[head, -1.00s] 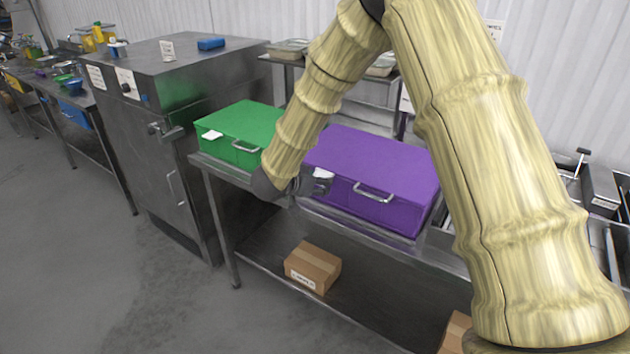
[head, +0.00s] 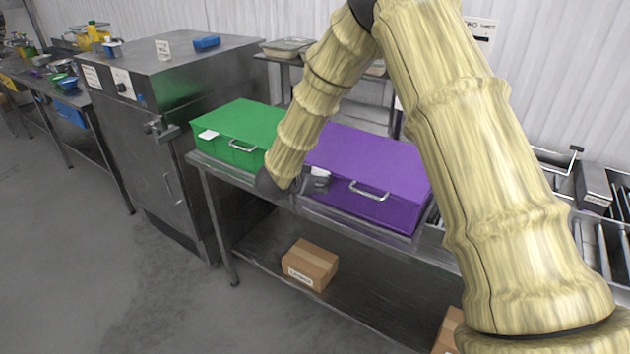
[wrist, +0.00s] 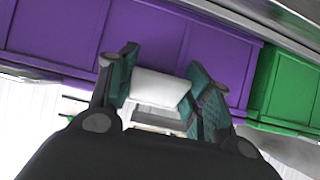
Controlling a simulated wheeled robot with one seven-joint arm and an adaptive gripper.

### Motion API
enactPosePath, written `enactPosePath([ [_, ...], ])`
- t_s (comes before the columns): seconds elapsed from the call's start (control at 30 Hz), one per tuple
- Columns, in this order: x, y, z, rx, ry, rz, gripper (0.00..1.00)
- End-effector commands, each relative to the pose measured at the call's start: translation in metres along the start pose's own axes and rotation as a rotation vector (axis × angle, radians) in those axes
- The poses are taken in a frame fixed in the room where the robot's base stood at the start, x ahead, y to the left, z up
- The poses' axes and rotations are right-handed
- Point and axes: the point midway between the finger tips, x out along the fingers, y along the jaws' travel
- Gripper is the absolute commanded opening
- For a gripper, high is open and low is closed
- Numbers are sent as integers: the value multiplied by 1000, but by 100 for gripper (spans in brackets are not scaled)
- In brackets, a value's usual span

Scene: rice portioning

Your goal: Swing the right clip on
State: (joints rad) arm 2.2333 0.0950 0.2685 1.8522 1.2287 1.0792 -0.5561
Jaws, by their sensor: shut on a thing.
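A purple lidded box (head: 385,165) with a metal handle stands on the steel table, partly hidden by my arm. My gripper (head: 310,184) is low at its left front end. The wrist view shows my gripper (wrist: 163,80) close against the purple side wall (wrist: 145,30), its two teal-padded fingers either side of a white clip (wrist: 160,88). The gripper is shut on this clip. In the head view a small white patch of it shows beside the dark gripper. Whether the clip is fastened cannot be told.
A green lidded box (head: 245,125) stands close to the left of the purple one and also shows in the wrist view (wrist: 290,85). A steel cabinet (head: 150,170) is further left. A cardboard box (head: 310,264) lies on the lower shelf. Metal bins (head: 590,190) are at the right.

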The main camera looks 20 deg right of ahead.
Motion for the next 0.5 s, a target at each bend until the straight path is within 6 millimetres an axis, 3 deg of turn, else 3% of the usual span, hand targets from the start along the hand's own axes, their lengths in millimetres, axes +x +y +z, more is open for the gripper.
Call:
enactPosePath([
  [0.5,10,2,-7,5,9,5,50],
])
